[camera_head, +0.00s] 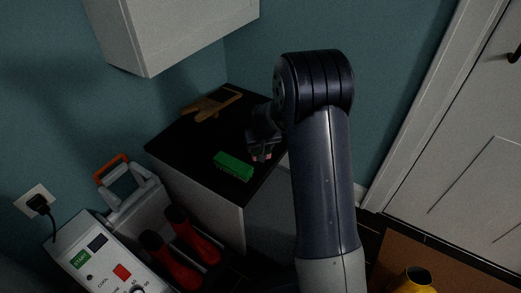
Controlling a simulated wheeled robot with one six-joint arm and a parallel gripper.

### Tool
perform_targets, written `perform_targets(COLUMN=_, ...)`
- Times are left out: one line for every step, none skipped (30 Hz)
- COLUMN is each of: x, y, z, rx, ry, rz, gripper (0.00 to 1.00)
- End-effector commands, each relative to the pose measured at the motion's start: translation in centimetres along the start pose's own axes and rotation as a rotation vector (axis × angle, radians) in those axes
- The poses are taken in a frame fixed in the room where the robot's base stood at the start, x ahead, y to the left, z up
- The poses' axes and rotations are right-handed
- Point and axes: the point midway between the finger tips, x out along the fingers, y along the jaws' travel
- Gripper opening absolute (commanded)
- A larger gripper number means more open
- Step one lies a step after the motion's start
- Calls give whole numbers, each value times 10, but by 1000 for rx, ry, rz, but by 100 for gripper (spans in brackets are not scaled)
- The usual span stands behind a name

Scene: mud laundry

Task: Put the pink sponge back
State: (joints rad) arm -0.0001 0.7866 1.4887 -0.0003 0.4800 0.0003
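My gripper (262,156) hangs from my dark arm over the right part of the black countertop (180,146), pointing down. Small pinkish patches show at its fingertips; I cannot tell whether they are finger pads or part of a pink sponge. Its opening is too small and dark to read. No pink sponge shows clearly anywhere else in view. A green block-shaped item (233,166) lies on the countertop just left of and nearer than my gripper. My arm hides the countertop's right end.
A tan glove-like item (212,104) lies at the countertop's back. A pale wall cabinet (170,35) hangs above. Red boots (196,238), an orange-handled container (135,190) and a control panel (105,255) stand at left. A yellow vessel (414,279) and white door (465,150) are right.

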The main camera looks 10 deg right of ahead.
Motion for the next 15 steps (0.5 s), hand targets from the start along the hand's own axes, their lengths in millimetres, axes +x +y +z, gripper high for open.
perform_targets(x=3, y=0, z=1, rx=0, ry=1, rz=0, gripper=39)
perform_targets(x=3, y=0, z=1, rx=0, ry=2, rz=0, gripper=39)
perform_targets(x=2, y=0, z=0, rx=0, ry=2, rz=0, gripper=39)
perform_targets(x=2, y=0, z=0, rx=0, ry=2, rz=0, gripper=39)
perform_targets(x=1, y=0, z=0, rx=0, ry=2, rz=0, gripper=39)
perform_targets(x=1, y=0, z=0, rx=0, ry=2, rz=0, gripper=39)
perform_targets(x=1, y=0, z=0, rx=0, ry=2, rz=0, gripper=39)
perform_targets(x=2, y=0, z=0, rx=0, ry=2, rz=0, gripper=39)
perform_targets(x=3, y=0, z=1, rx=0, ry=2, rz=0, gripper=39)
perform_targets(x=4, y=0, z=1, rx=0, ry=2, rz=0, gripper=39)
perform_targets(x=5, y=0, z=2, rx=0, ry=2, rz=0, gripper=39)
perform_targets(x=5, y=0, z=1, rx=0, ry=2, rz=0, gripper=59)
perform_targets(x=4, y=0, z=1, rx=0, ry=2, rz=0, gripper=62)
perform_targets(x=4, y=0, z=1, rx=0, ry=2, rz=0, gripper=64)
perform_targets(x=4, y=0, z=1, rx=0, ry=2, rz=0, gripper=67)
